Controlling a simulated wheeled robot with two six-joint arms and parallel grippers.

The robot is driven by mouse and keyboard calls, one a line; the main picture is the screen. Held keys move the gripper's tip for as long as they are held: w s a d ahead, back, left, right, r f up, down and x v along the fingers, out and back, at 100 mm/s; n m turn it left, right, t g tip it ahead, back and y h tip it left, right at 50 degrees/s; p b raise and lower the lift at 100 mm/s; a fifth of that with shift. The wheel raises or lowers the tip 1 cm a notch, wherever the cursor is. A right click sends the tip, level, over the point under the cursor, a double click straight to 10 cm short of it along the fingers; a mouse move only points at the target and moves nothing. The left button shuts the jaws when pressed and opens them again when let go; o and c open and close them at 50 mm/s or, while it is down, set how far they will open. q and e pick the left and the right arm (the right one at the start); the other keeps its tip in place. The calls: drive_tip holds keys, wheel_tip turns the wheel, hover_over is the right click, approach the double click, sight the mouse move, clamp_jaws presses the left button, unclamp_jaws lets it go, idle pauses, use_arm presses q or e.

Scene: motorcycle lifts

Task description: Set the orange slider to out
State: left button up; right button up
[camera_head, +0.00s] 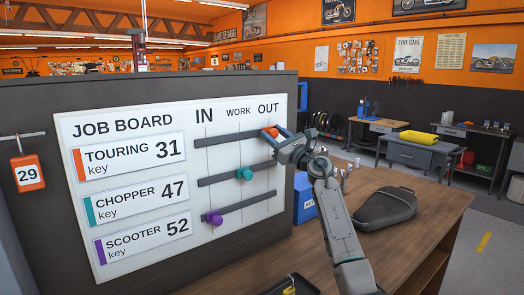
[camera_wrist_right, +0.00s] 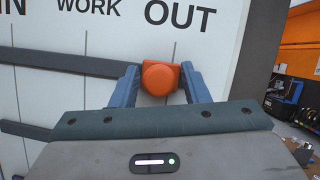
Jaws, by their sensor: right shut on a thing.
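The job board (camera_head: 140,120) is a white panel with three dark slider tracks under the headings IN, WORK and OUT. The orange slider (camera_head: 270,131) is at the right end of the top track, under OUT. In the right wrist view the orange slider (camera_wrist_right: 160,77) sits between the blue fingers of my right gripper (camera_wrist_right: 162,88), below the word OUT. My right gripper (camera_head: 276,135) is shut on it. The teal slider (camera_head: 245,174) is under WORK on the middle track. The purple slider (camera_head: 214,218) is under IN on the bottom track. My left gripper is not in view.
A wooden bench (camera_head: 400,230) extends right of the board, with a dark motorcycle seat (camera_head: 386,208) and a blue box (camera_head: 304,198) on it. A dark tray (camera_head: 290,285) is at the front. An orange tag marked 29 (camera_head: 27,174) hangs at left.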

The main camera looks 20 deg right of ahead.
drive_tip(key=shift+w+d+b, duration=0.25)
drive_tip(key=shift+d+b, duration=0.05)
drive_tip(key=shift+d, duration=0.35)
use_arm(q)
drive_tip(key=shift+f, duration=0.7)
use_arm(e)
drive_tip(key=shift+r, duration=0.1)
drive_tip(key=o, duration=1.1)
drive_tip(key=shift+d, duration=0.1)
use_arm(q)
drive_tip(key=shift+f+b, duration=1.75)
use_arm(e)
drive_tip(key=shift+v, duration=5.4)
